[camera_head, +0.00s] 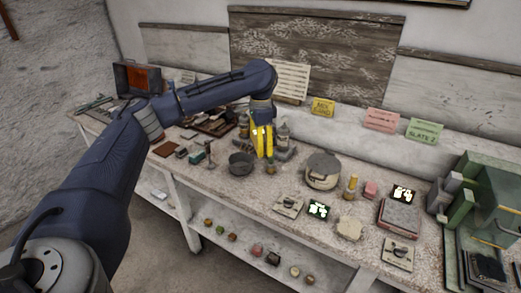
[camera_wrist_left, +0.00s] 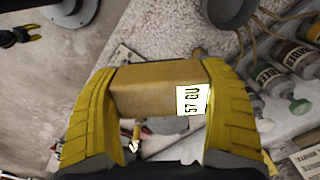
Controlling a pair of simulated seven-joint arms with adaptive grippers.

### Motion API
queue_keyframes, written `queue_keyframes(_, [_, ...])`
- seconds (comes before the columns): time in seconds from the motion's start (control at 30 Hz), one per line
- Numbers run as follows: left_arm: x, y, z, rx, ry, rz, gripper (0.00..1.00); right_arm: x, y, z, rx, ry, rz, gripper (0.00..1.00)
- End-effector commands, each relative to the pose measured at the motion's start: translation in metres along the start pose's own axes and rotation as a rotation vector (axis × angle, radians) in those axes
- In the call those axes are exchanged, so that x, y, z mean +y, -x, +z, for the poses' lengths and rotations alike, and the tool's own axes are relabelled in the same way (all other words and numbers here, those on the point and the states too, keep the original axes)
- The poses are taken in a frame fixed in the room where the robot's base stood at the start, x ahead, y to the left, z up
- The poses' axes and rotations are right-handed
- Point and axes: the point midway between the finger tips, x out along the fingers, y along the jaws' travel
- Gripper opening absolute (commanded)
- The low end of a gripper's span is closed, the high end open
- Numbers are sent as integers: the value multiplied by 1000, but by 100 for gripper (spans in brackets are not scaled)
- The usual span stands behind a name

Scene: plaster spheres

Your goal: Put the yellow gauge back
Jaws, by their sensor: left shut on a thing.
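My left gripper (camera_head: 262,142) is over the middle of the bench in the head view, fingers pointing down. In the left wrist view my left gripper (camera_wrist_left: 160,82) is shut on an ochre-yellow block, the yellow gauge (camera_wrist_left: 150,88), with one finger on each end. The gauge carries a pale label (camera_wrist_left: 193,100) with dark print, only partly readable. In the head view the fingers mostly hide the gauge. A yellow sign (camera_head: 323,106) stands at the back of the bench.
A dark open pot (camera_head: 240,163) stands left of the gripper, and a lidded pot (camera_head: 322,171) right of it. Bottles (camera_head: 283,136) stand close behind; labelled bottles (camera_wrist_left: 268,78) show in the wrist view. A green machine (camera_head: 485,220) fills the right end.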

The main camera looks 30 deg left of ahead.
Motion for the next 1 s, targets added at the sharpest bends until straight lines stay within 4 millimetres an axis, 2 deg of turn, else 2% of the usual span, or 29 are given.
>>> queue_keyframes(0.17, [-4,8,2,-4,49,-18,51,0,0,0,0,0,0,44])
queue_keyframes(0.5, [-2,4,3,-6,475,-14,51,0,0,0,0,0,0,44])
queue_keyframes(0.7, [1,1,2,-4,670,-5,51,0,0,0,0,0,0,44])
queue_keyframes(0.87, [1,0,1,-2,756,0,51,0,0,0,0,0,0,44])
queue_keyframes(1.0, [2,-13,1,-3,785,2,51,0,0,0,0,0,0,44])
